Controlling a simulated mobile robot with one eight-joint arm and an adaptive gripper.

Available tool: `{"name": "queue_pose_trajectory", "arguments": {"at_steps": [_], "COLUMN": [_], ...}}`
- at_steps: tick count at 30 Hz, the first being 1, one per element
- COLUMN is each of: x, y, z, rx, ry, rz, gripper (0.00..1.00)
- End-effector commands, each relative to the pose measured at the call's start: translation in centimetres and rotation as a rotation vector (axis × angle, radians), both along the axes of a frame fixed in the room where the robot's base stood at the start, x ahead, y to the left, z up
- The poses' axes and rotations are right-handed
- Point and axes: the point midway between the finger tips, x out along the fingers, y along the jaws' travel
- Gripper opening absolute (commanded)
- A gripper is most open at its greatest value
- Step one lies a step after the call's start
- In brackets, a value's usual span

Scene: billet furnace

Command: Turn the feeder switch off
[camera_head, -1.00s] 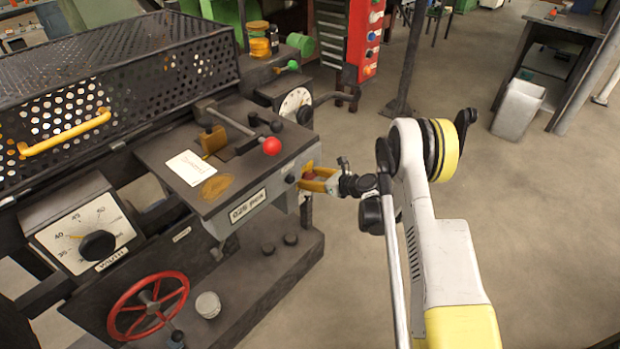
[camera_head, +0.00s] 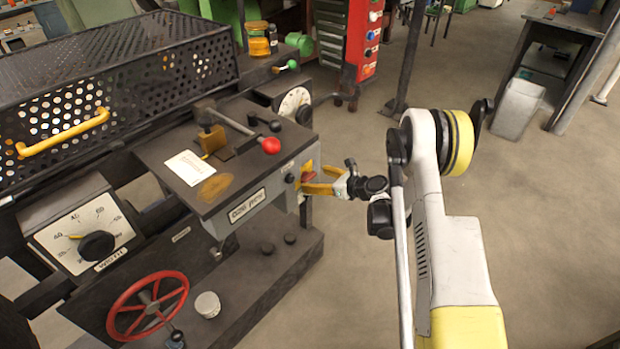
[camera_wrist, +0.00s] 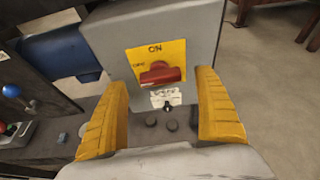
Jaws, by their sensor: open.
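The feeder switch (camera_wrist: 160,73) is a red handle on a yellow plate (camera_wrist: 172,54) in the wrist view. The plate reads "ON" at the top and what looks like "OFF" at the left. The red handle lies roughly crosswise. My gripper (camera_wrist: 166,108) is open, its two yellow fingers spread to either side below the switch, with nothing between them. In the head view my gripper (camera_head: 318,180) is at the right end face of the grey machine box, where a bit of red shows between the fingers. Contact with the handle cannot be told.
The machine top carries a lever with a red ball (camera_head: 271,145) and a paper note (camera_head: 189,168). A red handwheel (camera_head: 148,306) and a dial (camera_head: 85,233) are at the left. A red panel (camera_head: 364,42) stands behind.

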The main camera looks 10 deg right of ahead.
Motion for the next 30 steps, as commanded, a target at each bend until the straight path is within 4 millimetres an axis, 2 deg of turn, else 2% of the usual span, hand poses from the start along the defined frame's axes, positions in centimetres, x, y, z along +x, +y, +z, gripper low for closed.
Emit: {"name": "queue_pose_trajectory", "arguments": {"at_steps": [6,12,30], "x": [-3.7,-5.8,-6.3], "y": [-2.8,-4.3,-4.5], "z": [1.9,3.0,3.2], "rx": [-0.001,-0.001,-0.002], "ry": [0.0,0.0,0.0], "rz": [-0.003,-0.002,-0.001], "gripper": [0.81,0.81,0.81]}}
